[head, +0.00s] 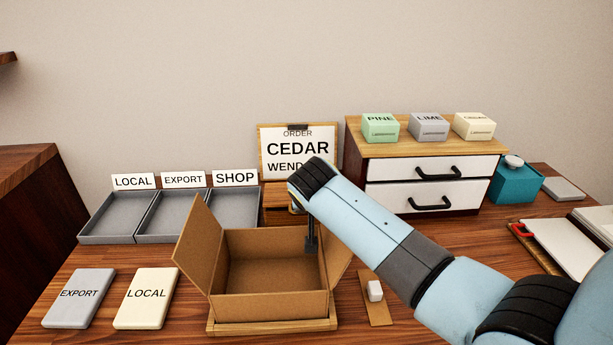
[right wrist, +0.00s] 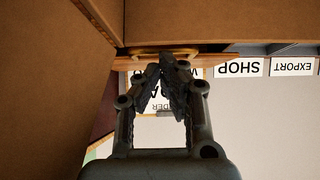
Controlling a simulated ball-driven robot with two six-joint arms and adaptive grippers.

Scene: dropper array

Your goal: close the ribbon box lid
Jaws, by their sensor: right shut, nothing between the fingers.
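An open brown cardboard box (head: 270,305) stands at the front middle of the table in the head view. Its left flap (head: 196,240) leans up and outward, and a right flap (head: 340,262) stands partly behind my right arm. The inside that shows looks empty. My right gripper (head: 311,248) points down at the right part of the box. In the right wrist view its fingers (right wrist: 164,64) are shut with nothing between them, close to cardboard panels (right wrist: 200,20) and a tan rounded strip (right wrist: 160,51). I cannot tell whether they touch. My left gripper is out of view.
Grey trays (head: 108,216) labelled LOCAL, EXPORT and SHOP stand behind left. EXPORT (head: 79,298) and LOCAL (head: 146,298) cards lie left of the box. A CEDAR order sign (head: 295,150) and a drawer unit (head: 430,167) stand behind. A small white block (head: 375,290) lies right.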

